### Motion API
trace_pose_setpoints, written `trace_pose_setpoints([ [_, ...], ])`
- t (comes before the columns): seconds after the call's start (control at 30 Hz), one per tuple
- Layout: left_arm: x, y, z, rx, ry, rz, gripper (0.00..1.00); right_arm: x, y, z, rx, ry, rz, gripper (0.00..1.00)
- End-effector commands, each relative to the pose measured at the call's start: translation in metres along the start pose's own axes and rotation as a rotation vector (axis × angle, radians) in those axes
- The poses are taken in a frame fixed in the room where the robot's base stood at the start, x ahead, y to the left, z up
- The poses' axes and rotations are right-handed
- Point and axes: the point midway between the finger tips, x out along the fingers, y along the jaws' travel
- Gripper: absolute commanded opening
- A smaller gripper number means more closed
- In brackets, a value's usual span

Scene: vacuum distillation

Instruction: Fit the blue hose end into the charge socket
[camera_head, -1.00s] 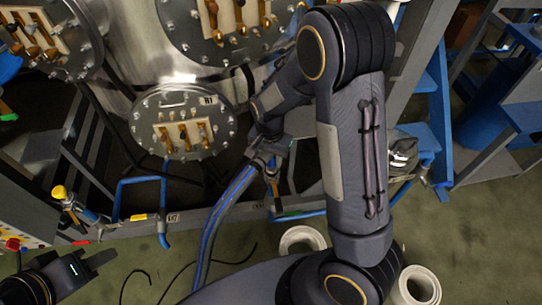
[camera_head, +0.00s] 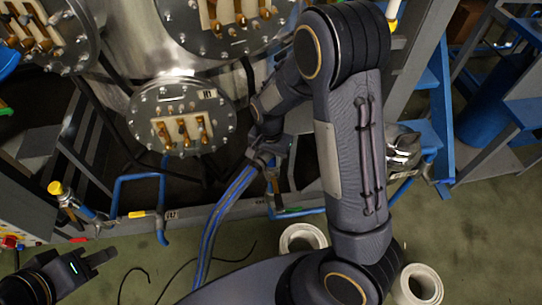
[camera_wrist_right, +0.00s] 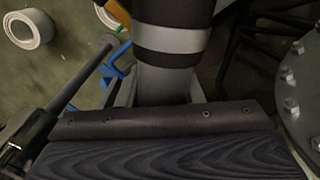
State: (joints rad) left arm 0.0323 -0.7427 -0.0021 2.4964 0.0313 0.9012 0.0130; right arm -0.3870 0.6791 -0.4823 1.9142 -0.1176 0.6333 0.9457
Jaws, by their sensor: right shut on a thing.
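The blue-striped dark hose (camera_head: 226,205) rises from the floor side to my right gripper (camera_head: 265,160) in the head view. The right gripper is shut on the hose near its upper end, below and right of the small round flange. In the right wrist view a thick dark cylinder with a light grey band (camera_wrist_right: 172,40) stands upright beyond the gripper's edge; it appears to be the hose end. The tip is out of sight. I cannot pick out the charge socket with certainty. My left gripper (camera_head: 98,262) is low at the left, away from the hose, its jaw gap unclear.
The small flange (camera_head: 180,115) carries brass fittings, and larger flanges sit above it. Blue pipes (camera_head: 138,180) and a yellow-capped fitting (camera_head: 56,188) stand at the left. White rings (camera_head: 302,238) lie on the floor. Blue steps (camera_head: 430,130) are at the right.

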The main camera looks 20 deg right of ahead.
Motion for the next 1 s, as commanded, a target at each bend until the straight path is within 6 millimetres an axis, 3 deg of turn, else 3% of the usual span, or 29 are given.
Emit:
trace_pose_setpoints([
  [0.47,0.008,-0.004,0.004,0.000,0.000,0.000,0.36,0.013,-0.001,0.000,0.000,0.000,-0.001,0.00],
  [0.5,0.007,-0.003,0.004,0.000,0.000,0.000,0.36,0.011,-0.001,0.000,0.000,0.000,-0.001,0.37],
  [0.67,0.007,-0.003,0.004,0.000,0.000,0.000,0.36,0.011,-0.001,0.000,0.000,0.000,-0.001,0.58],
  [1.0,0.006,-0.003,0.003,0.000,0.000,0.000,0.36,0.006,-0.001,0.000,0.000,0.001,-0.001,0.59],
])
